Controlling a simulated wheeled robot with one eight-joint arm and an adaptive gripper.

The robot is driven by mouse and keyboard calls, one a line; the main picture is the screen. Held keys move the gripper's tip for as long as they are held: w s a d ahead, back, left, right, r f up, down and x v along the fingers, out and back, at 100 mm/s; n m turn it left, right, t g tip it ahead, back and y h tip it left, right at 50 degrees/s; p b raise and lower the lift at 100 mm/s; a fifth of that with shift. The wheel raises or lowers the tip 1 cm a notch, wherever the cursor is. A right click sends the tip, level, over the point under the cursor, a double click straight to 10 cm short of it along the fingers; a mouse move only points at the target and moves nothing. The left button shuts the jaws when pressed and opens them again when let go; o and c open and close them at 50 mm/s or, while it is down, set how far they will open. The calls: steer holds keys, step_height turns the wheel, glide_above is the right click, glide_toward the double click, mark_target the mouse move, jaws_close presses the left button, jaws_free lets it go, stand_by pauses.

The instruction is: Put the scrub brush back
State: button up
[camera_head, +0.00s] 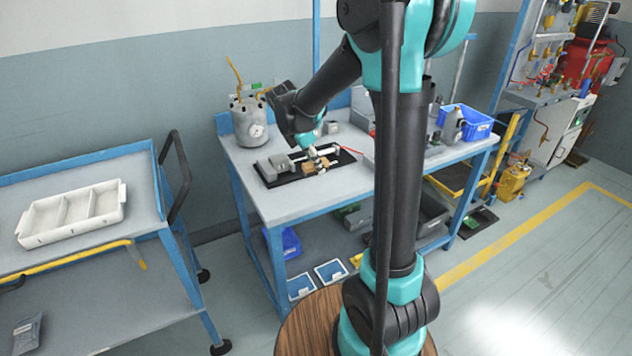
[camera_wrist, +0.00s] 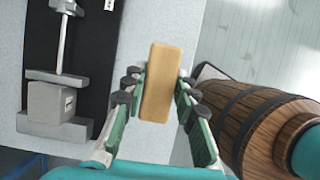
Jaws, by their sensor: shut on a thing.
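My gripper (camera_wrist: 160,90) is shut on the scrub brush (camera_wrist: 158,75), whose tan wooden back shows between the fingers in the wrist view. Any bristles are hidden from this side. In the head view my gripper (camera_head: 313,158) is at the front part of the blue-framed bench (camera_head: 275,206), with the small tan brush (camera_head: 322,167) at its fingers. The brush is beside or over the edge of a black mat (camera_head: 283,180). I cannot tell whether it touches the surface.
A grey device (camera_head: 272,167) sits on the mat; it also shows in the wrist view (camera_wrist: 52,103). A metal pot with a gauge (camera_head: 249,122) stands at the back left, and a blue bin (camera_head: 466,123) at the right. A cart with a white divided tray (camera_head: 34,240) stands left.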

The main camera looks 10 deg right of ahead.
mark_target(320, 188)
steer(key=shift+f, duration=3.45)
steer(key=shift+f, duration=0.15)
steer(key=o, duration=1.1)
